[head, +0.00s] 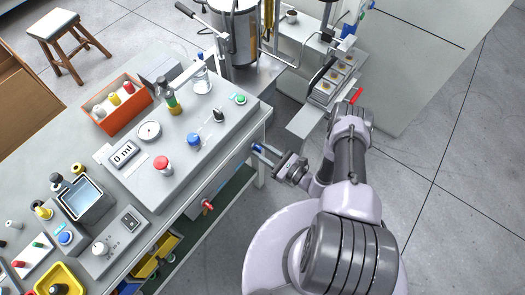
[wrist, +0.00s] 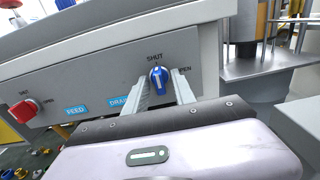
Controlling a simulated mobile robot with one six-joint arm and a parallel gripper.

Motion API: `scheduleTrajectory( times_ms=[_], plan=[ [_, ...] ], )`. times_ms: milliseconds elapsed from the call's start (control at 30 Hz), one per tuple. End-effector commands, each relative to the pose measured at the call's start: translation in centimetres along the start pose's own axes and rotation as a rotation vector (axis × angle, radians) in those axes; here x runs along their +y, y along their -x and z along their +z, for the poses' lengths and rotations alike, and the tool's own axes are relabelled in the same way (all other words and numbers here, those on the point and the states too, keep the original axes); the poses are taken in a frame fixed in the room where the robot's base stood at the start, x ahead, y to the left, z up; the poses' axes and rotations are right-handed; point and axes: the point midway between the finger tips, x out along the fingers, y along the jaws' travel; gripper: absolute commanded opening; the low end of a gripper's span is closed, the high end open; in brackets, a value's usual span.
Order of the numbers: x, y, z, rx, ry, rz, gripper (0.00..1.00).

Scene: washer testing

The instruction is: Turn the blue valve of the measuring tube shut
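The blue valve (wrist: 158,78) is a knob with a white pointer line on the grey front panel. The line stands near upright, roughly towards the printed word SHUT; OPEN is printed at its right. In the head view the blue valve (head: 257,148) is on the bench's front side. My gripper (wrist: 163,88) is at the valve, one finger on each side. The fingers look apart from the knob, with a gap at the right; contact at the left is hard to tell. In the head view my gripper (head: 268,156) points at the valve.
A red valve (wrist: 23,110) is further left on the same panel, with blue FEED (wrist: 76,111) and DRAIN (wrist: 119,102) labels between. A display (head: 123,153) on the bench reads 0 ml. A steel tank (head: 236,35) stands beyond the bench. Open floor lies at the right.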

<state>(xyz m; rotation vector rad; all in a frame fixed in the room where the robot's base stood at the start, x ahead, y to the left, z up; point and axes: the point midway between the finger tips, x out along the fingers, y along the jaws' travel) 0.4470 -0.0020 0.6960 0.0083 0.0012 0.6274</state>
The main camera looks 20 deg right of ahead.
Motion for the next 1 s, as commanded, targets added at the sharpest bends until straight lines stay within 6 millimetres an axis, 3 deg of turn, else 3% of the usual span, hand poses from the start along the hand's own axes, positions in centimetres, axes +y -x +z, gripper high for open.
scheduleTrajectory(
  times_ms=[400, 533, 667, 900, 1000],
  plan=[
    [0.1, 0.0, -0.1, 0.001, -0.001, 0.001, 0.34],
    [-0.1, 1.0, 0.0, 0.002, -0.002, -0.003, 0.34],
    [-0.2, 4.0, 0.1, 0.001, -0.002, -0.009, 0.34],
    [-0.1, 12.1, 0.1, 0.001, 0.0, -0.009, 0.34],
    [-0.1, 14.6, 0.1, 0.001, 0.0, -0.007, 0.34]
  ],
)
